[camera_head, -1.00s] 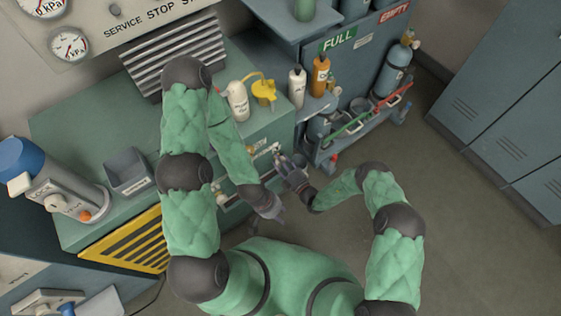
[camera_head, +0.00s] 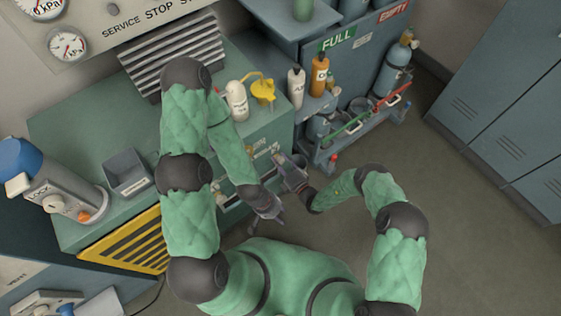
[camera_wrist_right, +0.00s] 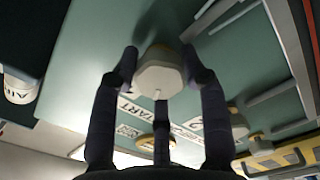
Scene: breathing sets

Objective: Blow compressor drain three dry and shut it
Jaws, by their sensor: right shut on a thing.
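My right gripper (camera_wrist_right: 160,60) is shut on a cream, many-sided knob (camera_wrist_right: 157,78) at the green cabinet front, in the right wrist view. Its fingers stand on both sides of the knob and one more comes from below. Further pale knobs (camera_wrist_right: 237,126) and a label ending in "TART" show beyond. In the head view my right gripper (camera_head: 287,163) is at the front of the green compressor cabinet (camera_head: 95,140) and hides the knob. My left gripper (camera_head: 273,209) hangs lower, in front of the cabinet, apparently empty; its opening is unclear. I cannot read which drain the knob belongs to.
White bottles (camera_head: 237,101), a yellow funnel-like can (camera_head: 263,91) and a grey bin (camera_head: 127,172) stand on the cabinet. A cylinder rack (camera_head: 362,130) with an orange bottle is to the right. Floor (camera_head: 470,240) at right is clear.

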